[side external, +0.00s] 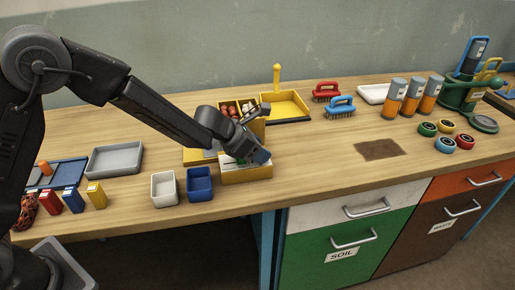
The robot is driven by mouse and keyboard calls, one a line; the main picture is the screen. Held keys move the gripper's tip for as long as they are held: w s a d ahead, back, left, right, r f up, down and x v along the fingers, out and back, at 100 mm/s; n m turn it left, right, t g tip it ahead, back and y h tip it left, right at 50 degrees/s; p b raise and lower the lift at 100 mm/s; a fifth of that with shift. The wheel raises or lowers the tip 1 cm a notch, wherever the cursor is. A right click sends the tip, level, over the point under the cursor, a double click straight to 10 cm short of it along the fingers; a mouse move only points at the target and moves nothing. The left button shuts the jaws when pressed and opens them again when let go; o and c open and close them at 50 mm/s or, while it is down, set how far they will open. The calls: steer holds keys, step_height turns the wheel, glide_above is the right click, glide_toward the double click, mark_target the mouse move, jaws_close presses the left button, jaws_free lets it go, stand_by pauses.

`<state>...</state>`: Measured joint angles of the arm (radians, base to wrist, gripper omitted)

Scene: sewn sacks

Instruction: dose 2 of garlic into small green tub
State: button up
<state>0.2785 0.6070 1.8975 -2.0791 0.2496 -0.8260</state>
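My gripper (261,157) is low over a yellow box (246,174) near the table's front edge; its fingers are small and partly hidden, so I cannot tell whether it is open or holds anything. Behind it, a yellow divided bin (257,127) has reddish bulbs (231,109) in its left part and whitish pieces (248,106), possibly garlic, in its right part. My arm hides part of it. A little green shows at the yellow box beside my gripper, but I cannot make out a small green tub. A white tub (164,189) and a blue tub (200,184) stand left of the box.
A grey tray (115,159) and small red, blue and yellow packets (97,195) are at left. A yellow tray (286,105), brushes (341,107), orange-and-grey cylinders (411,97) and round green, blue and red pieces (445,145) are at right.

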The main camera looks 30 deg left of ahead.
steer(key=c, duration=0.8)
steer(key=shift+o, duration=0.2)
steer(key=shift+w, duration=0.1)
steer(key=shift+r+m+h, duration=0.1)
steer(key=shift+m+h, duration=0.2)
steer(key=shift+m, duration=0.1)
steer(key=shift+m+g, duration=0.3)
steer(key=o, duration=0.9)
